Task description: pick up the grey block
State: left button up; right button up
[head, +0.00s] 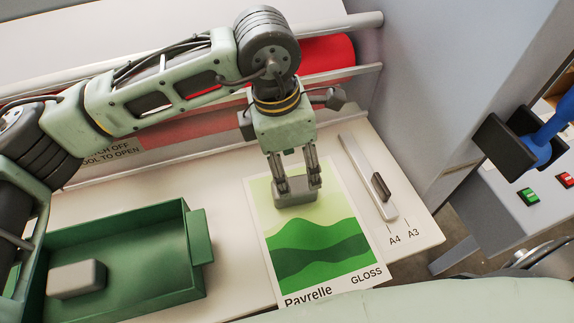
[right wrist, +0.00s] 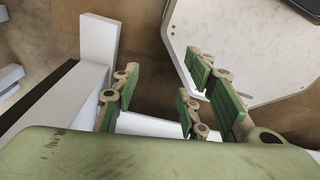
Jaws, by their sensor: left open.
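A grey block (head: 295,193) rests on the upper part of a green printed sheet (head: 318,252) on the laminator's white table. My left gripper (head: 295,183) points down over this block, its fingers apart at the block's two sides. I cannot tell whether the fingers touch it. A second, lighter grey block (head: 76,279) lies inside the green tray (head: 192,250) at the left. My right gripper (right wrist: 165,92) shows in the right wrist view, its green-padded fingers apart with nothing between them. The right gripper does not show in the head view.
A sliding paper guide (head: 368,178) lies right of the sheet, near the A4 and A3 marks. The red roller (head: 328,51) and its rails run behind. A grey side housing (head: 420,70) stands at the right. White table is bare between tray and sheet.

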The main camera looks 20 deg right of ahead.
aim_at(294, 185)
pick_arm(q)
jog(key=shift+s+d+f+p, duration=0.15)
jog(key=shift+f+p, duration=0.25)
jog(key=shift+f, duration=0.4)
jog(key=shift+s+f, duration=0.15)
jog(key=shift+f, duration=0.2)
notch_tip(294, 185, down, 4)
jog(key=p, duration=0.3)
jog(key=shift+f, duration=0.55)
pick_arm(e)
jog(key=r, duration=0.4)
jog(key=shift+s+r, duration=0.15)
jog(key=shift+s, duration=0.15)
pick_arm(q)
jog(key=shift+f, duration=0.1)
pick_arm(e)
jog(key=shift+s+f, duration=0.25)
pick_arm(q)
jog(key=shift+f+b, duration=0.15)
jog(key=shift+b, duration=0.45)
pick_arm(e)
jog(key=shift+a+f, duration=0.25)
jog(key=shift+f, duration=0.25)
